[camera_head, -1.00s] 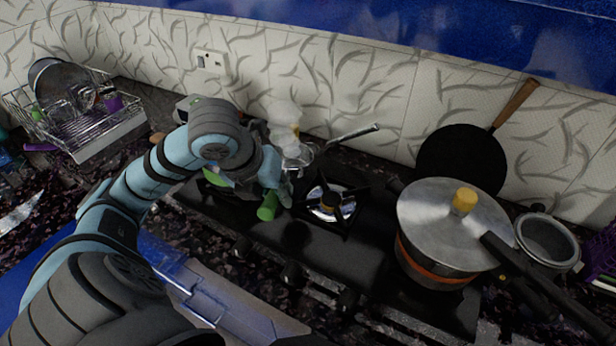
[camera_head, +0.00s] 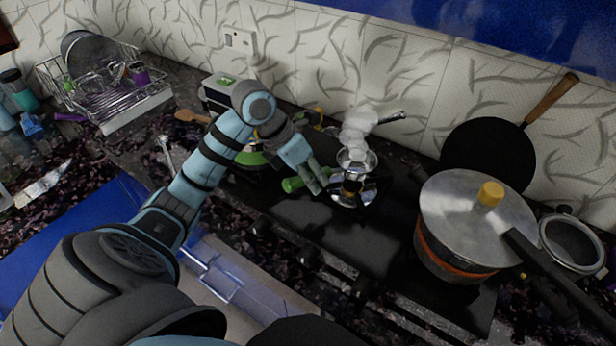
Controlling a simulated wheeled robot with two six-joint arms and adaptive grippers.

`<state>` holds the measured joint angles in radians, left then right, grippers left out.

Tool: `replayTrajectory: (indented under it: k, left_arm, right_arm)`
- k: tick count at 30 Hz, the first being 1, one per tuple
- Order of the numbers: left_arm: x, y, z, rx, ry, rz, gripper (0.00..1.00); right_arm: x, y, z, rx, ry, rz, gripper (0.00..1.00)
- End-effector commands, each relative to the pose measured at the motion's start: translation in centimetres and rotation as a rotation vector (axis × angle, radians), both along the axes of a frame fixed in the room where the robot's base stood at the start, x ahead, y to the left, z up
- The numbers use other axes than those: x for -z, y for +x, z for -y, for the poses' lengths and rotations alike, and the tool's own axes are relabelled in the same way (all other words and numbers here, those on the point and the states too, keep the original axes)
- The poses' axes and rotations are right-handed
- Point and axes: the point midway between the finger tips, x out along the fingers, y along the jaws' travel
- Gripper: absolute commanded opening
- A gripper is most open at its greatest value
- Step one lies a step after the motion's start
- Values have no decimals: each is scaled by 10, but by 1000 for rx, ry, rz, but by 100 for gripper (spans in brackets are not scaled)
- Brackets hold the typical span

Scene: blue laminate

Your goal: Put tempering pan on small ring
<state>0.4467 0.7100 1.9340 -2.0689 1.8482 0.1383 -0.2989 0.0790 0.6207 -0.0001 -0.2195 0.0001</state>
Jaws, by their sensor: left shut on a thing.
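The tempering pan (camera_head: 368,160) is a small metal pan with white steam rising above it. I cannot tell whether the pan touches the support. My right gripper is not in view.
A large lidded cooker (camera_head: 455,215) stands to the right on the hob, its long black handle toward the front. A black frying pan (camera_head: 487,157) leans on the wall. A green handle (camera_head: 292,184) lies close to my left gripper. A dish rack (camera_head: 115,100) stands back left.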

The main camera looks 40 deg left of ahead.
Motion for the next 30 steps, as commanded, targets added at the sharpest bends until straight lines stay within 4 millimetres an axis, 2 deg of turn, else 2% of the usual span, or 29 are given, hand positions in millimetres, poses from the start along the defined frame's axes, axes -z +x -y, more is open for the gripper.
replayTrajectory:
  k: [1,4,14,15,18,19,27,30]
  left_arm:
    - [17,0,1,2,-1,-1,0]
    - [35,2,3,6,-1,-1,0]
    - [33,2,3,7,0,-1,0]
    - [34,2,3,7,0,-2,21]
    - [33,2,3,6,0,-2,37]
    - [33,2,3,6,0,-2,40]
    - [32,2,3,6,0,-2,40]
    - [26,1,2,6,2,0,40]
  right_arm:
    - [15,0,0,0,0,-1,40]
    - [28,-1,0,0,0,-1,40]
    - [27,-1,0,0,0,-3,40]
    - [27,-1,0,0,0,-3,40]
    - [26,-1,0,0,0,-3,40]
    - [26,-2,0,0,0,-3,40]
    - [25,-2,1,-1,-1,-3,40]
    - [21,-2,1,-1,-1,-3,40]
